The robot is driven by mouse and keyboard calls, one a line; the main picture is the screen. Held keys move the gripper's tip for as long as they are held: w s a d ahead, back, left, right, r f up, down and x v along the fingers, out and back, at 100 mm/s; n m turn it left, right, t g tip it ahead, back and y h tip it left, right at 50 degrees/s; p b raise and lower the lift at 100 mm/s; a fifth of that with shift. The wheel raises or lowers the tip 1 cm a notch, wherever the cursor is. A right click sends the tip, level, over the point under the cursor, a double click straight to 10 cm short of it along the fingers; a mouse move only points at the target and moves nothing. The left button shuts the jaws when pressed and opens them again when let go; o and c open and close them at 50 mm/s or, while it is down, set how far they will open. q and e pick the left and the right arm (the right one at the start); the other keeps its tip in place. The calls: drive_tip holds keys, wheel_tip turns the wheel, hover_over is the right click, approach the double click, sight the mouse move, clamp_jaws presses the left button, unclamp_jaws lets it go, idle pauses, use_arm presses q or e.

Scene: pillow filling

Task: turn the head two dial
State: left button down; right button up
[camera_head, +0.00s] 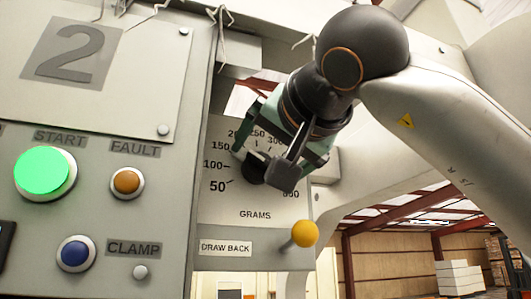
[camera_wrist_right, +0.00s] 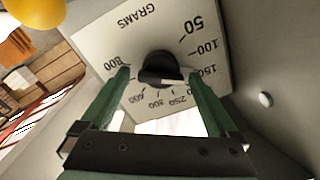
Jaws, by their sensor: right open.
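The head two dial is a black round knob (camera_head: 254,166) on a pale scale plate (camera_head: 225,208) marked in grams. In the right wrist view the knob (camera_wrist_right: 158,68) sits near the middle, with its numbers upside down around it. A pale bar at the knob's side points towards the 150 side there. My right gripper (camera_head: 266,158) is open in front of the dial. In the right wrist view its two green fingers (camera_wrist_right: 160,76) lie one on each side of the knob, with gaps visible. Whether either touches it I cannot tell. My left gripper is out of view.
A panel marked 2 (camera_head: 125,60) stands left of the dial, with a lit green START button (camera_head: 43,173), an orange FAULT button (camera_head: 127,183) and a blue CLAMP button (camera_head: 76,253). A yellow ball knob (camera_head: 305,233) sticks out below the dial by the DRAW BACK label (camera_head: 226,247).

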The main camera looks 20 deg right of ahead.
drive_tip(key=shift+w, duration=0.25)
drive_tip(key=c, duration=1.4)
